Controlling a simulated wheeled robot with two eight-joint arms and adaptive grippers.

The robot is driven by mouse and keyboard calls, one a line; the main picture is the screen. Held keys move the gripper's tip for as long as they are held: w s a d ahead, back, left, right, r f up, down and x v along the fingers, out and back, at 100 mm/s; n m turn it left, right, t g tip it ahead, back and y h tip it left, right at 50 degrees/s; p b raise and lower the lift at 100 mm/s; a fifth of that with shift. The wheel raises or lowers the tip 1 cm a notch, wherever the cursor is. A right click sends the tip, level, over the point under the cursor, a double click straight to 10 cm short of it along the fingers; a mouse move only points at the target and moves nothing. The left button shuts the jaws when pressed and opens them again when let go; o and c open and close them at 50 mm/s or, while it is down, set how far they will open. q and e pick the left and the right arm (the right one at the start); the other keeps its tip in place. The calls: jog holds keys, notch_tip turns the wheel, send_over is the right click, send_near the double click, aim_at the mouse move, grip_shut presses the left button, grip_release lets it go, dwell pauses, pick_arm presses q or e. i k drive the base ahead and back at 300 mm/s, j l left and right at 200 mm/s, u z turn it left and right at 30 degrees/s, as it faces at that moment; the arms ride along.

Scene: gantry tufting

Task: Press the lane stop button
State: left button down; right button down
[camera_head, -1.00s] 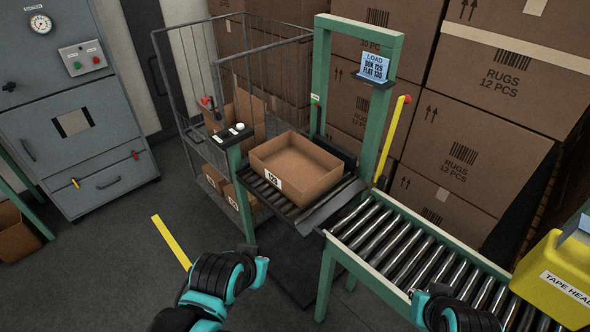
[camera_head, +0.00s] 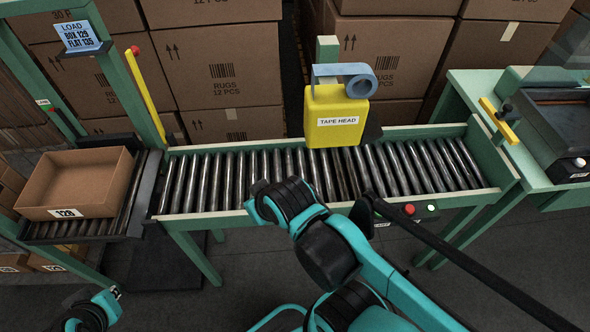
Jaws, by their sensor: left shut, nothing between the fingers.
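A red button (camera_head: 409,209) sits beside a green-lit button (camera_head: 431,207) on a small box on the conveyor's front rail. A label below is too small to read, so I cannot confirm it as the lane stop.
The roller conveyor (camera_head: 215,180) carries a yellow tape head (camera_head: 338,105). A black bar (camera_head: 470,260) crosses the lower right. A bench (camera_head: 460,95) stands at right. Stacked cartons (camera_head: 215,65) fill the back.

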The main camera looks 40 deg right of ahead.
aim_at(409, 209)
jog(key=z, duration=2.5)
